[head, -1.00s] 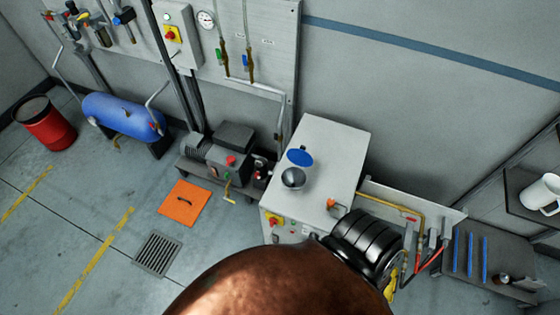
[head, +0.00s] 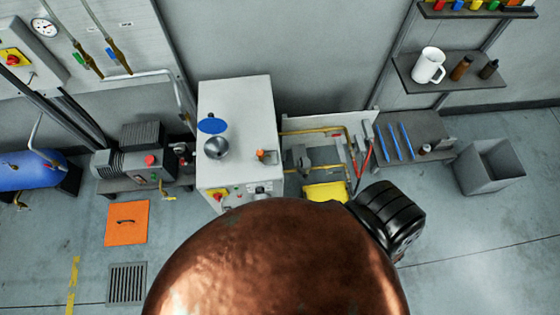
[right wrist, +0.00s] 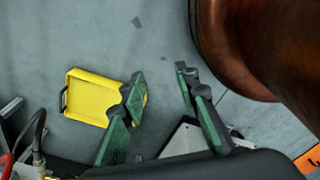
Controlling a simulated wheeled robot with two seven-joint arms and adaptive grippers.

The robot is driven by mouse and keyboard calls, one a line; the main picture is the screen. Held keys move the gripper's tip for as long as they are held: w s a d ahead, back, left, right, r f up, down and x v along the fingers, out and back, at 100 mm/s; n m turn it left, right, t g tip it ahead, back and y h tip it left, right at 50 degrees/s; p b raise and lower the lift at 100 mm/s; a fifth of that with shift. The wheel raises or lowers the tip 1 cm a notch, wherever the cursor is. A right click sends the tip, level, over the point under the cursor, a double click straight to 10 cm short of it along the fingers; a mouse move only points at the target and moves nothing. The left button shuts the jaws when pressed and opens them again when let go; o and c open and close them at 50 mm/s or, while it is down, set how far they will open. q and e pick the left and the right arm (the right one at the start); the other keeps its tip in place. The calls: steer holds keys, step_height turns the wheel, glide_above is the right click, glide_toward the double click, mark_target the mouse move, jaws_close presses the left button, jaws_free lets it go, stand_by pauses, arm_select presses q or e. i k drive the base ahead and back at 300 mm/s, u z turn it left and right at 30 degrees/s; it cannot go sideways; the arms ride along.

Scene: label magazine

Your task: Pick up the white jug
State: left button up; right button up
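The white jug (head: 428,66) stands upright on a dark wall shelf at the upper right of the head view, its handle toward the lower right. My right gripper (right wrist: 160,90) shows in the right wrist view with its green fingers spread apart and nothing between them. It points down toward the floor, well away from the jug. The jug is not in the right wrist view. My left gripper is in neither view.
The shelf (head: 462,85) also holds a brown bottle (head: 461,68) and a dark bottle (head: 488,69). A higher shelf (head: 480,12) carries several coloured items. Below are a dark bench (head: 420,127) and a grey bin (head: 490,168). A yellow tray (right wrist: 92,97) lies on the floor.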

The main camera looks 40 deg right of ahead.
mark_target(432, 58)
steer(key=z, duration=3.9)
steer(key=i, duration=2.05)
steer(key=u, duration=1.8)
